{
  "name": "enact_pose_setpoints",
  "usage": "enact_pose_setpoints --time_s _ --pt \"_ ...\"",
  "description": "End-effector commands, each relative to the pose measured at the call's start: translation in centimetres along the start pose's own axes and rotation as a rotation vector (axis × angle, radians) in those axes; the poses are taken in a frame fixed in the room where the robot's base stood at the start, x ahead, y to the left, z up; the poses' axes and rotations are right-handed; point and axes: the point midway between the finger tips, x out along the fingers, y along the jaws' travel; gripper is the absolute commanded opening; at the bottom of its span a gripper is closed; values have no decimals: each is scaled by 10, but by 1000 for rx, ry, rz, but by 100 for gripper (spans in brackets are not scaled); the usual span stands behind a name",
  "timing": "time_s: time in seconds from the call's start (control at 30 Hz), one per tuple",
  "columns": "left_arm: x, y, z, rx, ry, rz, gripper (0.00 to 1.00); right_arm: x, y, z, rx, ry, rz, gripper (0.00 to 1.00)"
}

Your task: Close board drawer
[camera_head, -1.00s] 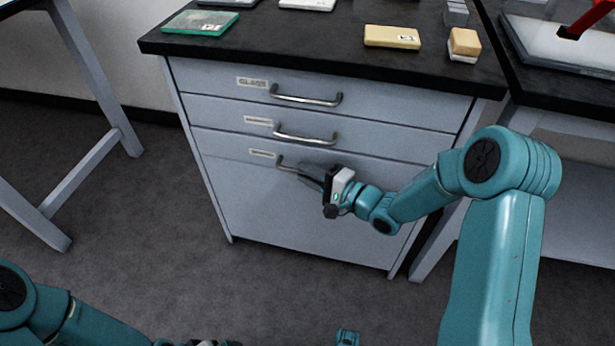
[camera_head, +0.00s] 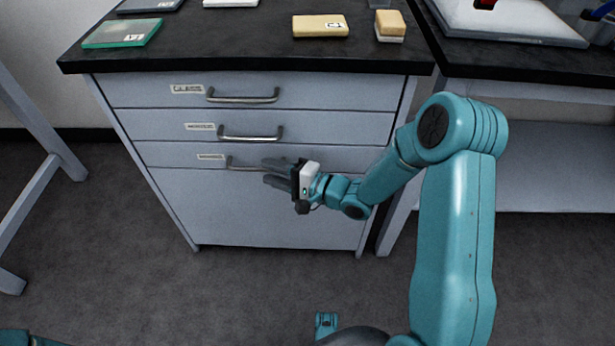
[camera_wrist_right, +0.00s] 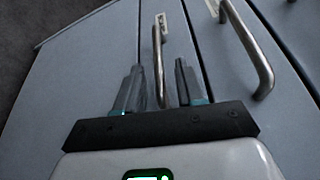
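The grey cabinet has three drawers stacked under its black top, and all look flush with the front. The top drawer (camera_head: 330,92) has a label reading GLASS. The labels on the middle drawer (camera_head: 335,129) and the lowest drawer (camera_head: 185,157) are too blurred to read, so I cannot tell which is the board drawer. My right gripper (camera_head: 270,173) is at the right end of the lowest drawer's handle (camera_head: 240,164). In the right wrist view its fingers (camera_wrist_right: 157,85) are apart, with a metal handle (camera_wrist_right: 157,50) showing between them. My left gripper is out of view.
A green-edged case (camera_head: 122,34), a yellow box (camera_head: 320,27) and a small stacked block (camera_head: 389,26) lie on the cabinet top. A second black-topped bench (camera_head: 520,62) stands at right. The floor (camera_head: 120,270) before the cabinet is clear.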

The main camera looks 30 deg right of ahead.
Motion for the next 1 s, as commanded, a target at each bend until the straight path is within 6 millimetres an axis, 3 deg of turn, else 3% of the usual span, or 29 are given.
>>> enact_pose_setpoints --time_s 0.3,0.5,0.67,1.0 --pt "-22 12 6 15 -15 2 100 -86 -4 -2 3 9 0 38" --pt "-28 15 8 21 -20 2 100 -120 -3 -1 1 6 -1 38" --pt "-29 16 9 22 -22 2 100 -130 -2 -1 0 4 -1 38" --pt "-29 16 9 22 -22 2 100 -130 -1 -1 -1 2 -1 38"
